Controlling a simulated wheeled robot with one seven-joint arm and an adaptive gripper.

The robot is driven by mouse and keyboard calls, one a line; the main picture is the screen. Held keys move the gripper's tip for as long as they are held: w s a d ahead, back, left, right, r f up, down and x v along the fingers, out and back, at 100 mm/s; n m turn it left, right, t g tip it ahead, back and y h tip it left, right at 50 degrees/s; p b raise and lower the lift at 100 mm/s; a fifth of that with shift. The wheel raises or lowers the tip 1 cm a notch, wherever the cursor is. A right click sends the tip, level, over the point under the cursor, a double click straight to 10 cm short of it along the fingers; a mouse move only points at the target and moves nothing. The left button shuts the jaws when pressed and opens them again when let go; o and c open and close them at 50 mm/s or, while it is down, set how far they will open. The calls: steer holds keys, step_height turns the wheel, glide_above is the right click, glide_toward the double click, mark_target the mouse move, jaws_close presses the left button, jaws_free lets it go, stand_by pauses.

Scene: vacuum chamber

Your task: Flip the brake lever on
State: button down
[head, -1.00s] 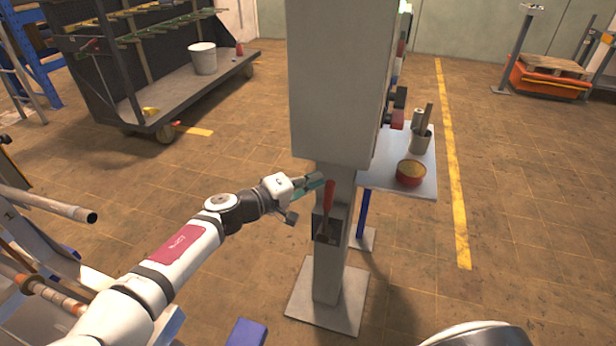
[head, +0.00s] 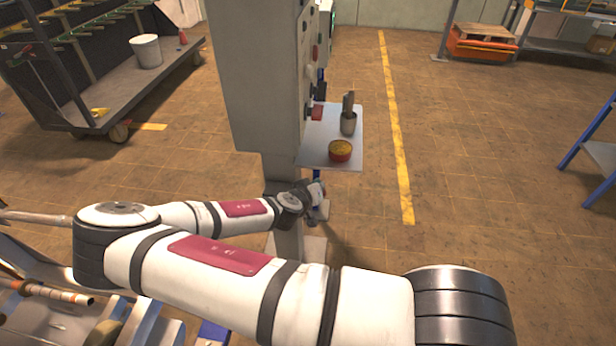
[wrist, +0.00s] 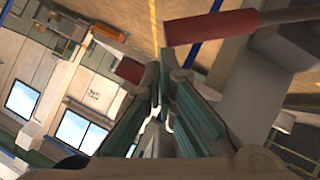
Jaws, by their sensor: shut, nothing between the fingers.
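The brake lever has a red handle (wrist: 212,27) and a grey shaft, in the upper right of the wrist view. It lies just beyond my fingertips and to their right; I cannot tell whether they touch. In the head view my arm hides the lever and its mount on the post. My gripper (wrist: 162,68) shows teal fingers shut together with nothing between them. In the head view my gripper (head: 316,193) is at the post, mostly hidden by my wrist.
A grey cabinet (head: 258,85) stands on the post above my arm. A black cart (head: 110,110) stands at the left. The floor at right is open.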

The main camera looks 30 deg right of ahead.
mark_target(327, 194)
steer(key=shift+s+d+f+p, duration=0.2)
steer(key=shift+s+d+f, duration=0.2)
steer(key=shift+d+f, duration=0.25)
steer(key=shift+s+d+f+p, duration=0.2)
steer(key=shift+s+d+f, duration=0.25)
steer(key=shift+f, duration=0.35)
steer(key=shift+s+d+f, duration=0.1)
steer(key=shift+f, duration=0.1)
steer(key=shift+s+f, duration=0.15)
steer(key=s+a+r, duration=0.4)
steer(key=a+r, duration=0.4)
steer(key=r, duration=0.1)
steer(key=shift+s+r+p, duration=0.35)
steer(key=shift+s+p, duration=0.05)
